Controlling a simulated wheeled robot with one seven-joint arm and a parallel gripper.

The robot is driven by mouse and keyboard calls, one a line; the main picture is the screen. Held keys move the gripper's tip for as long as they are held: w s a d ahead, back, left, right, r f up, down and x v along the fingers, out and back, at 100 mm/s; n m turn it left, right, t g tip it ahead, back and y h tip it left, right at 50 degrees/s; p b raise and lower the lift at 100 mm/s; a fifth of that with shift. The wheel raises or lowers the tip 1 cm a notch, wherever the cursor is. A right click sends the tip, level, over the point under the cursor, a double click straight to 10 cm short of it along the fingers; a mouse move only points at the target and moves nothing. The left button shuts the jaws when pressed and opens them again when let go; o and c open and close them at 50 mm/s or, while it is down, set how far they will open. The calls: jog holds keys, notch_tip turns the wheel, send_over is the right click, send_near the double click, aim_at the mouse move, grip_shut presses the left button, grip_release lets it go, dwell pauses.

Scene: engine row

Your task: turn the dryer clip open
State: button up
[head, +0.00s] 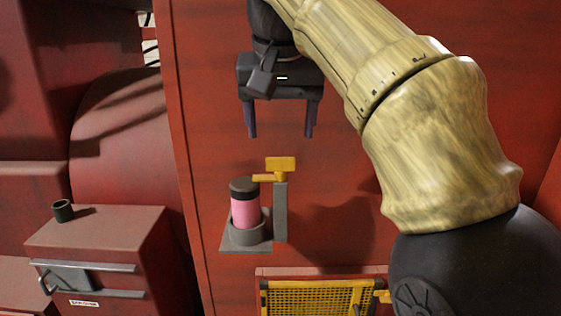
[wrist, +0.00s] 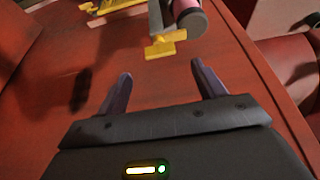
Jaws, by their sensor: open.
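The dryer clip (head: 279,168) is a yellow lever on top of a grey post (head: 280,211). Its arm reaches left to the dark cap of a pink cylinder (head: 245,212), which stands upright in a grey ring holder (head: 249,234). My gripper (head: 281,134) is open and empty, above the clip in the head view, with its fingers pointing down. In the wrist view the yellow clip (wrist: 166,44) lies ahead of and between the open fingertips (wrist: 160,75), apart from them. Part of the pink cylinder (wrist: 187,14) shows at the top edge there.
A yellow mesh basket or grille (head: 318,297) is below the clip. A red box (head: 98,255) with a grey handle stands at lower left, with a small dark cup (head: 63,210) on top. The red panel around the clip is mostly bare.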

aim_at(280, 158)
jog(key=x, duration=0.7)
jog(key=shift+f, duration=0.1)
jog(key=c, duration=1)
